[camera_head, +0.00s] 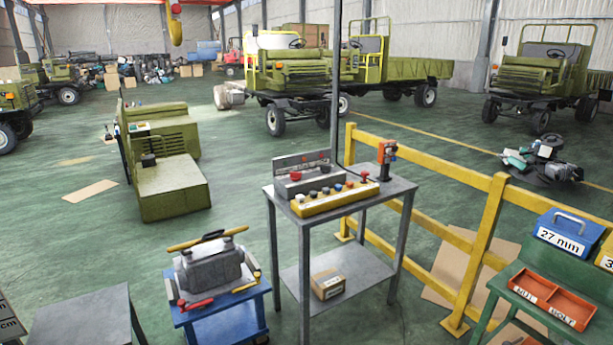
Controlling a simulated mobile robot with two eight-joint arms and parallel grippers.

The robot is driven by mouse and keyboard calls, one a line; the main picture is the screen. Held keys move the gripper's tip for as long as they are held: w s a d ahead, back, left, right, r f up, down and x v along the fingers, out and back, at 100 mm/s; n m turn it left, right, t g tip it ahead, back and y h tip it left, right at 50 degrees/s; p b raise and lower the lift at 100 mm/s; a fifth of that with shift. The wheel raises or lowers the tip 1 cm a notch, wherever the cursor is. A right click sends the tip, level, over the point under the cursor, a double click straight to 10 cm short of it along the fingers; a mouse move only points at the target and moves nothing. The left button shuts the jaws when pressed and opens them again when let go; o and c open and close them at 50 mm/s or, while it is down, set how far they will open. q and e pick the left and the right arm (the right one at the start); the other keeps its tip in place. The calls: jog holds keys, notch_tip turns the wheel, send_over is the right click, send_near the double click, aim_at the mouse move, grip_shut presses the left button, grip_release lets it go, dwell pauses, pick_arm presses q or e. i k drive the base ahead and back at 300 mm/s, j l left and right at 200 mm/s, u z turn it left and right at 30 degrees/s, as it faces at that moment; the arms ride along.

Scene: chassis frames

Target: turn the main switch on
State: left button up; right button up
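A grey metal table (396,187) stands in the middle of the camera_head view. On it is a grey control box (292,185) with red knobs. In front of the box lies a yellow control panel (333,204) with several coloured buttons. An upright orange-red device (386,159) with a dark base stands at the table's back right. I cannot tell which of these controls is the main switch, or whether it is on. Neither of my grippers shows.
A blue cart (225,318) with a grey engine part (210,267) stands left of the table. A yellow railing (484,250) runs behind and right. A green bench (505,281) holds a blue box (566,233) and an orange tray (552,298). Green vehicles stand farther back.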

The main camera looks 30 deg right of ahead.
aim_at(294, 175)
jog(key=i+l, duration=0.4)
jog(key=l, duration=0.15)
jog(key=i+l, duration=0.35)
jog(key=l, duration=0.15)
jog(key=i+l, duration=0.4)
jog(key=l, duration=0.15)
jog(key=j+u, duration=0.05)
